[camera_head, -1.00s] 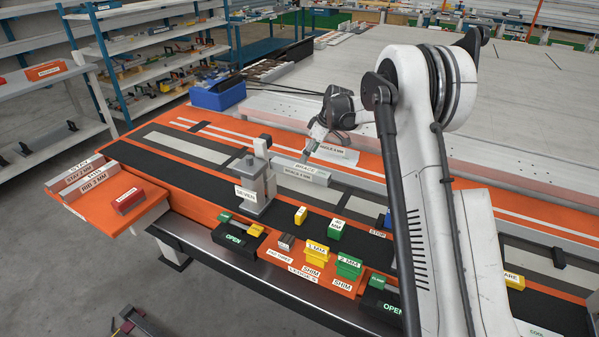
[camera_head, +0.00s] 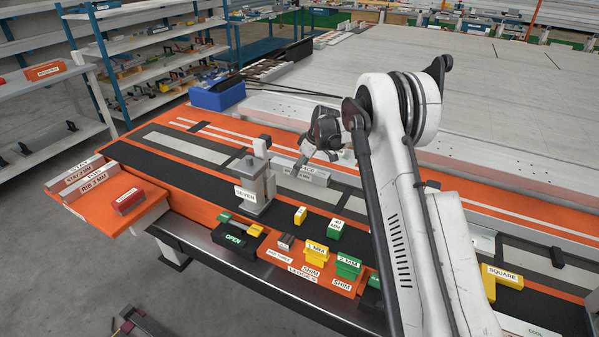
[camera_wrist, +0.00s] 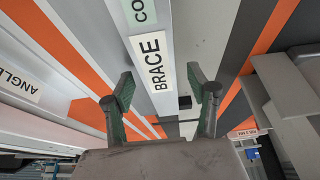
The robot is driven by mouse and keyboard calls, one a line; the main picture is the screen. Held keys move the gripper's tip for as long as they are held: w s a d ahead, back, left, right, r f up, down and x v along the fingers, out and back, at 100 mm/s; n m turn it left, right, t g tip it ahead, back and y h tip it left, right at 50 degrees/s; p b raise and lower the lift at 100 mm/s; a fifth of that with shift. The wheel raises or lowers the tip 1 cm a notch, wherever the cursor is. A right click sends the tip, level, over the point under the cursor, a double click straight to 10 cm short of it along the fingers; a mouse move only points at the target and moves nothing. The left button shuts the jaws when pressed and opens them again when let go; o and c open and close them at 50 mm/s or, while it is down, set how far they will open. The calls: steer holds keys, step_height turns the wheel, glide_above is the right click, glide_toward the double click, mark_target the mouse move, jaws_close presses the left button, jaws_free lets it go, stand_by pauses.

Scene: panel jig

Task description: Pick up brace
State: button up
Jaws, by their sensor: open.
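The brace (camera_head: 318,179) is a grey bar lying lengthwise on the jig bed, behind the grey post marked SEVEN. In the wrist view the brace (camera_wrist: 151,42) runs down from the top, with a white BRACE label and part of a green label on its face. My gripper (camera_head: 300,164) is at the brace in the head view and hides part of it. In the wrist view my gripper (camera_wrist: 165,88) is open, with its fingers to either side of the labelled bar and nothing clearly held. Whether the fingers touch the bar cannot be told.
The grey post marked SEVEN (camera_head: 256,185) stands close in front of the brace. Yellow and green shim blocks (camera_head: 330,261) sit along the front edge. A blue bin (camera_head: 217,96) is at the back left. An ANGLE-labelled piece (camera_wrist: 20,83) lies left in the wrist view.

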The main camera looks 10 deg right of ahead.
jaws_close()
